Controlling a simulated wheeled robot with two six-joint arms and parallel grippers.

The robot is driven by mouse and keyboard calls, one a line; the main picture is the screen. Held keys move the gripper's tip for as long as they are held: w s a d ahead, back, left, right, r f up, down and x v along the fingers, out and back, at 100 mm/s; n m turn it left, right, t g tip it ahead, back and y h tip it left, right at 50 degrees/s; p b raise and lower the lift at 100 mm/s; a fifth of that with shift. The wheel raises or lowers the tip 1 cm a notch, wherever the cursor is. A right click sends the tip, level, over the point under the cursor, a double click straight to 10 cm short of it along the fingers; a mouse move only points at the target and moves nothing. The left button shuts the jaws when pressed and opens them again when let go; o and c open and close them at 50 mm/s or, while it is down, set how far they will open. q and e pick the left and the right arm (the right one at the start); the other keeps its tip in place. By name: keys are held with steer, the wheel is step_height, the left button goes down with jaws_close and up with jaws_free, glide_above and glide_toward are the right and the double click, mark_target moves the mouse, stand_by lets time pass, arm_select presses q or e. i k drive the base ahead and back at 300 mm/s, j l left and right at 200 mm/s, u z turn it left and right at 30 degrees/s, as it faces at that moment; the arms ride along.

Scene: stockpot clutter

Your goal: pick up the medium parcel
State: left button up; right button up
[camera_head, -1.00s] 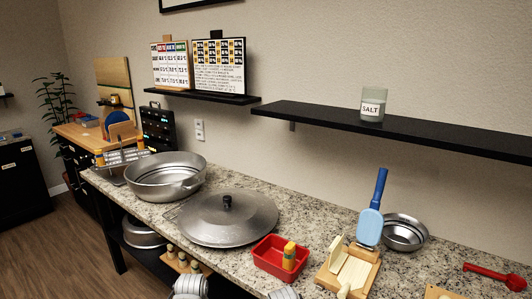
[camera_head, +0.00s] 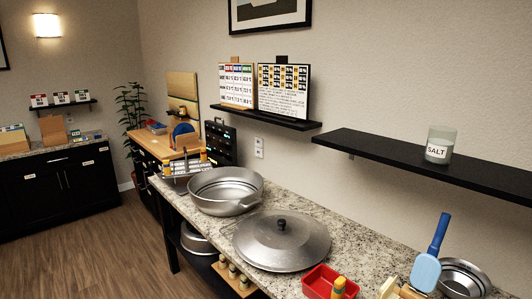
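No thing in view is clearly marked as the medium parcel. Two tan box-like things stand on the far counter at the left of the head view: one at the picture's edge (camera_head: 13,138) and one to its right (camera_head: 54,130). They are small and far off, and I cannot tell whether either is the medium parcel. Neither of my grippers is in view.
The granite counter (camera_head: 205,222) holds a large pot (camera_head: 226,192), a domed lid (camera_head: 282,242), a red tray (camera_head: 318,284) and a blue spatula (camera_head: 427,270). A black shelf (camera_head: 400,160) holds a salt jar (camera_head: 440,146). The wooden floor (camera_head: 95,235) at left is clear.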

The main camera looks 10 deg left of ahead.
mark_target(167, 168)
steer(key=i+j, duration=0.2)
steer(key=j, duration=0.4)
steer(key=i+j, duration=0.15)
steer(key=j, duration=0.45)
steer(key=i+j, duration=0.2)
steer(key=j, duration=0.4)
steer(key=i+j+z, duration=0.1)
steer(key=j, duration=0.5)
steer(key=i+j, duration=0.25)
steer(key=j, duration=0.4)
steer(key=i+j, duration=0.15)
steer(key=j, duration=0.45)
steer(key=i+j, duration=0.15)
steer(key=j, duration=0.45)
steer(key=i+j+z, duration=0.1)
steer(key=j, duration=0.55)
steer(key=i, duration=0.05)
